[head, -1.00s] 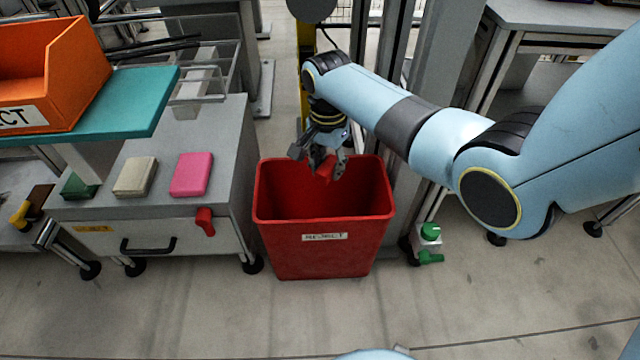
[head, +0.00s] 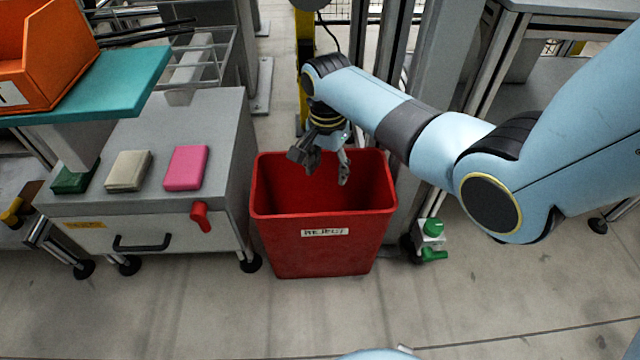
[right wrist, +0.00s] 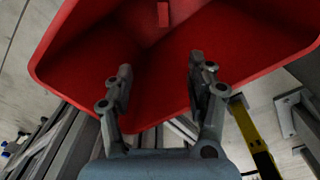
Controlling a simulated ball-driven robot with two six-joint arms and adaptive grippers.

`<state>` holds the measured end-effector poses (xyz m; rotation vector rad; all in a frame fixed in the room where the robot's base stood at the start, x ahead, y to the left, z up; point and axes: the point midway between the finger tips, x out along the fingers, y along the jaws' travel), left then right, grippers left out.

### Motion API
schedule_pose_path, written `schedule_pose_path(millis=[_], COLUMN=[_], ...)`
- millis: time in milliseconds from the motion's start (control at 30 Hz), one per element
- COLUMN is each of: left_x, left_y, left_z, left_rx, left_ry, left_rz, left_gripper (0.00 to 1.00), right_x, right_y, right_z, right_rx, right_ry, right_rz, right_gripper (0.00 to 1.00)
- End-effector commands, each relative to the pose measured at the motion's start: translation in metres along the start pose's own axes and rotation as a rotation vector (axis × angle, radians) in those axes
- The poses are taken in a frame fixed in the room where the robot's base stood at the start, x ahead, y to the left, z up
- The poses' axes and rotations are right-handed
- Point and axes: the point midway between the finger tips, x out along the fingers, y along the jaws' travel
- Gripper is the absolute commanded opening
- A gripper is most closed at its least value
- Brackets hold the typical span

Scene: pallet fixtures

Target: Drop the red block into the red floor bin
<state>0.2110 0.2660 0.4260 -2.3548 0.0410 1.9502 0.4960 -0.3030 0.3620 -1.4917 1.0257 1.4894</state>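The red floor bin (head: 322,255) stands on the floor with a white label on its front. My right gripper (head: 323,168) is over the bin's mouth, fingers pointing down, open and empty. In the right wrist view its spread fingers (right wrist: 161,66) have nothing between them, and the bin's red inside (right wrist: 240,50) lies beyond. A small bright red piece, which looks like the red block (right wrist: 163,14), shows inside the bin near the top edge of that view. In the head view the block is hidden by the bin's front wall. My left gripper is not in view.
A grey cabinet (head: 225,125) left of the bin carries a pink block (head: 186,168), a beige block (head: 128,170) and a green block (head: 76,178). An orange bin (head: 60,60) sits on a teal shelf (head: 130,85).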

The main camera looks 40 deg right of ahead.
Motion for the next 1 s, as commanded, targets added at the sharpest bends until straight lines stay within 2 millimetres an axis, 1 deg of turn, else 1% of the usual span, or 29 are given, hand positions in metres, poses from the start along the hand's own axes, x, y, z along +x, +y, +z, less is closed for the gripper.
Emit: schedule_pose_path(millis=[167,267,367,600,700,833,1000], left_x=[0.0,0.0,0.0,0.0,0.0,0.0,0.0], left_y=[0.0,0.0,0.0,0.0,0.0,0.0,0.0], left_z=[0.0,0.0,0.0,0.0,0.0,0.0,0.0], left_rx=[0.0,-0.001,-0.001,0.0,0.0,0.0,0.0], left_ry=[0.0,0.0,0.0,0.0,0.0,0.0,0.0], left_rz=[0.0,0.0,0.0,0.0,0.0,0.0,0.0], left_gripper=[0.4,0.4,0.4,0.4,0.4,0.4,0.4], right_x=[0.0,-0.004,-0.018,-0.072,-0.092,-0.11,-0.119], right_y=[0.0,0.0,0.0,-0.001,-0.001,-0.001,0.0], right_z=[0.0,0.0,0.0,-0.001,-0.001,-0.001,0.0], right_rx=[0.0,0.0,0.0,0.0,-0.001,0.0,0.0], right_ry=[0.0,0.0,0.001,0.002,0.002,0.001,0.0], right_rz=[0.001,0.0,-0.001,-0.004,-0.003,-0.001,0.0], right_gripper=[0.56,0.56,0.56,0.56,0.56,0.56,0.56])
